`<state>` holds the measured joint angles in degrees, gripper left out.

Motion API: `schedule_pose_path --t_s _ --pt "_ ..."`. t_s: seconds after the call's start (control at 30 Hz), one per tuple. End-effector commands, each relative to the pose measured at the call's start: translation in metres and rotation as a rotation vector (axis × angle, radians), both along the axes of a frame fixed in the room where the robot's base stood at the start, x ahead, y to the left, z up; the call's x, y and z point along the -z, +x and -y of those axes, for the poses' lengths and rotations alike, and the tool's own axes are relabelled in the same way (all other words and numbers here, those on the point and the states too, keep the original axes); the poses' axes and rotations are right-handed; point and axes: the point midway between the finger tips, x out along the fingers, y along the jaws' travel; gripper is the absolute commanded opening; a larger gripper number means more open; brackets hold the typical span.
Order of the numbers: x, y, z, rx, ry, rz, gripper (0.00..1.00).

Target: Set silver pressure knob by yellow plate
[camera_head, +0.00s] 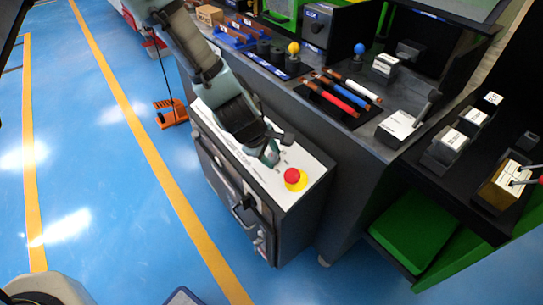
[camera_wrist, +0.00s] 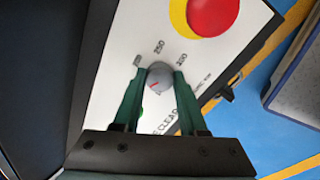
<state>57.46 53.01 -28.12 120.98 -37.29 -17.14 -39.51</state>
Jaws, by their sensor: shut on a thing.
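The silver pressure knob (camera_wrist: 160,80) sits on the white panel top of a dark cabinet, with a red mark on its face. In the wrist view my gripper (camera_wrist: 160,76) has its two green fingers on either side of the knob, shut on it. Printed numbers such as 250 and 300 stand around the knob. The yellow plate (camera_wrist: 183,18) lies under a red button (camera_wrist: 212,12) near the knob.
The white panel (camera_head: 305,161) tops a cabinet beside a dark workbench. The bench holds red and white handled tools (camera_head: 338,93), a yellow ball knob (camera_head: 294,48), a blue ball knob (camera_head: 360,48) and several white-topped blocks. An orange pedal (camera_head: 171,113) stands on the open blue floor at left.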

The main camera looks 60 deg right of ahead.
Motion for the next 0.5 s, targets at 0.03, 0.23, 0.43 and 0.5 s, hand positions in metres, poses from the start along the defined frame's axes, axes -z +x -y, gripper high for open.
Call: schedule_pose_path --t_s 0.03,0.23,0.43,0.5 --pt "0.0008 -0.0001 0.0002 0.04 -0.007 0.02 0.0" --pt "0.0013 0.0001 -0.0004 0.21 -0.032 0.101 0.0" --pt "0.0017 0.0004 -0.0004 0.379 -0.057 0.183 0.0" --pt "0.0016 0.0002 -0.0004 0.439 -0.067 0.21 0.0"
